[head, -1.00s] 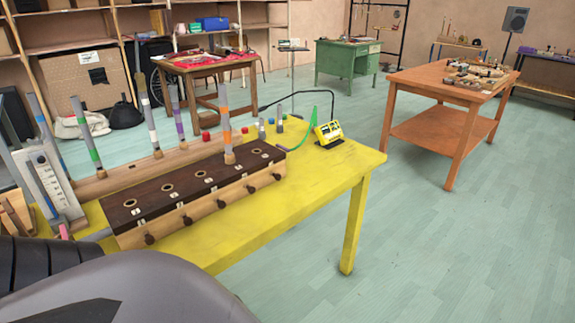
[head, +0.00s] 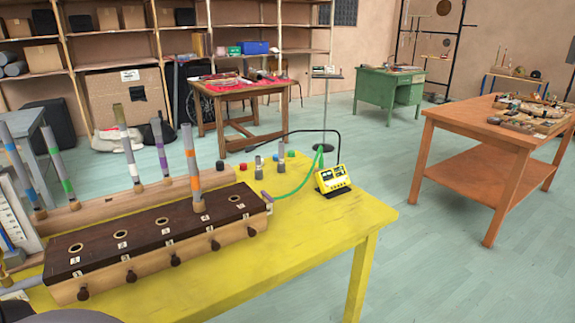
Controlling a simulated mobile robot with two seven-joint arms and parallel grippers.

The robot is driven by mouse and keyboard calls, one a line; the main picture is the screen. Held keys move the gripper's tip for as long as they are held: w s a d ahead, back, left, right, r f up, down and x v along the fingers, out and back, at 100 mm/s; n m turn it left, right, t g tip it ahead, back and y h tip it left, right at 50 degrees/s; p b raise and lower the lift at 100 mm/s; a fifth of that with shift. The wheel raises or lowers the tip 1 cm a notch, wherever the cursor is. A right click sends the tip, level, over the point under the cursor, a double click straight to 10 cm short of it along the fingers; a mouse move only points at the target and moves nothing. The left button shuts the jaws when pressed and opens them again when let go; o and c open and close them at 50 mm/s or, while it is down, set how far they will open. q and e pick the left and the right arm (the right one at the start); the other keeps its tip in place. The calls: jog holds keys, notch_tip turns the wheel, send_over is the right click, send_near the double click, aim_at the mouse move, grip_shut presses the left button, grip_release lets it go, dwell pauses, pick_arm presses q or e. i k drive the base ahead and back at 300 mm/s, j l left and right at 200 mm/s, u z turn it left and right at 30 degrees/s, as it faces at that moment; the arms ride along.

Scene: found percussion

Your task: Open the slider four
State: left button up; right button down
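A long wooden box with a dark top (head: 140,238) stands on the yellow table (head: 300,235). Several dark slider knobs stick out of its front face in a row, with small labels that are too small to read. The fourth knob from the left (head: 215,245) sticks out about like its neighbours. Several round holes run along the top. A grey tube with an orange band (head: 194,170) stands upright in the fourth hole from the left. Neither of my grippers is in view. I cannot tell from here whether any slider is open.
Behind the box, a wooden rack (head: 100,212) holds several upright banded tubes. A yellow device (head: 333,179) with a green cable stands to the right. An orange table (head: 480,165) stands further right, with free floor between.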

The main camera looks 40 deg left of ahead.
aim_at(214, 246)
jog(key=i+l+u, duration=0.15)
jog(key=u, duration=0.25)
jog(key=i+l+u, duration=0.25)
jog(key=u, duration=0.15)
jog(key=i+l+u, duration=0.2)
jog(key=l+u, duration=0.2)
jog(key=i+l+u, duration=0.15)
jog(key=u, duration=0.2)
jog(key=l, duration=0.1)
